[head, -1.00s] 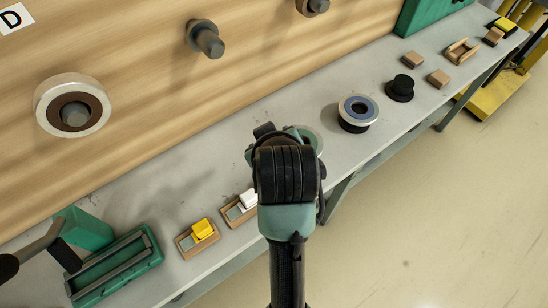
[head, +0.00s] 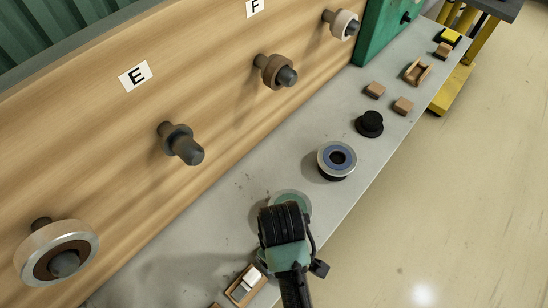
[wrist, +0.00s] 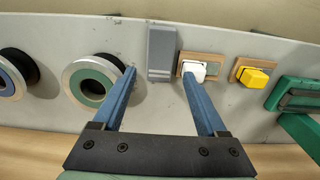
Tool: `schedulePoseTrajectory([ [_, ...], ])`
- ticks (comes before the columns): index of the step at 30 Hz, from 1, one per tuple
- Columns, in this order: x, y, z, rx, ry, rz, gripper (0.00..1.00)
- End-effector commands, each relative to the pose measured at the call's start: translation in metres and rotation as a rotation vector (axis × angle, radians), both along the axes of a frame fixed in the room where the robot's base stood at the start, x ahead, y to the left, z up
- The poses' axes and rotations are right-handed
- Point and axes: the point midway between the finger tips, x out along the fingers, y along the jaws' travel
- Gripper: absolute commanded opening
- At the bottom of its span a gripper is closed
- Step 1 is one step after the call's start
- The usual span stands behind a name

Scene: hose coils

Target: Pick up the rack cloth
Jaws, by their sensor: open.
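A small white block-like item (wrist: 193,70) sits in a wooden tray (wrist: 205,58); I cannot tell for sure whether it is the rack cloth. The same white item (head: 249,279) shows low in the head view, left of my arm. A yellow item (wrist: 255,77) sits in a second wooden tray to its right in the wrist view. My gripper (wrist: 158,75) is open, with nothing between its blue fingers. Its right fingertip overlaps the white item's lower edge in the picture; I cannot tell whether they touch. In the head view my wrist hides the fingers.
A grey block (wrist: 161,53) lies just beyond the fingers. A green-centred ring (wrist: 92,82) is left of them, a green tray (wrist: 298,93) far right.

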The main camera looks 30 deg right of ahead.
Motion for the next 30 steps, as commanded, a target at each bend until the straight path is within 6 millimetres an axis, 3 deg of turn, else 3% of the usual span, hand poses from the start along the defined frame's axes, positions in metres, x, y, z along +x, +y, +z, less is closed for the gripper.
schedulePoseTrajectory([
  [6,0.0,0.001,-0.035,0.001,0.001,0.0,0.75],
  [13,0.002,0.001,-0.048,0.0,-0.001,0.0,0.75],
  [21,0.005,0.002,-0.083,0.001,-0.001,0.0,0.75],
  [30,0.006,0.002,-0.093,0.0,-0.003,0.0,0.75],
])
